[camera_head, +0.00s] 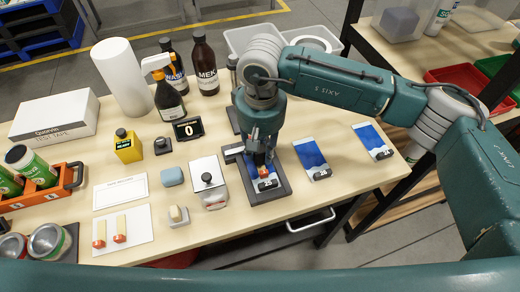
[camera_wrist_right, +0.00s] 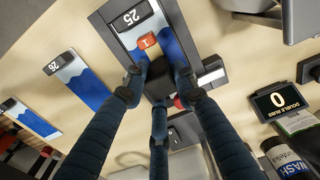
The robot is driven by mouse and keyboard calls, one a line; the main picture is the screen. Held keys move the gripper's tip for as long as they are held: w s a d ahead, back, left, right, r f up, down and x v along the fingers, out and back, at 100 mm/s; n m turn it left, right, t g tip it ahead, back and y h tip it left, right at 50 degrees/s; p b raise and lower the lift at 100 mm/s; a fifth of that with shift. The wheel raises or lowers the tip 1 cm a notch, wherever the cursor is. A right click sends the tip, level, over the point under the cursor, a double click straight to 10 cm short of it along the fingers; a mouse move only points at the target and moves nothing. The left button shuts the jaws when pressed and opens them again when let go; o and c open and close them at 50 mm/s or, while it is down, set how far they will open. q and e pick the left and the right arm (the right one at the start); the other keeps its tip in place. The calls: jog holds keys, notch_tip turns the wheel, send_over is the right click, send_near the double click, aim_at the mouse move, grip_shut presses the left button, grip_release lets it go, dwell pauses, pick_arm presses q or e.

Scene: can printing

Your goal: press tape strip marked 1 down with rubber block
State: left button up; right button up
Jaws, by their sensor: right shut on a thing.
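A blue-and-white test panel (camera_head: 265,187) lies in a dark frame (camera_head: 284,190) near the table's front edge. My right gripper (camera_wrist_right: 160,84) is shut on a dark block, apparently the rubber block (camera_wrist_right: 158,76), beside the strip. The gripper points down over the panel in the head view (camera_head: 258,156). I cannot tell whether the block touches the panel. My left gripper is out of view.
A white box with a black knob (camera_head: 209,183) stands close left of the frame. Two more panels (camera_head: 311,159) (camera_head: 373,141) lie to the right. Bottles (camera_head: 205,65), a spray bottle (camera_head: 168,96) and a counter showing 0 (camera_head: 188,129) stand behind left.

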jog(key=shift+r+p, duration=0.55)
jog(key=shift+r, duration=2.6)
jog(key=shift+w+a, duration=0.1)
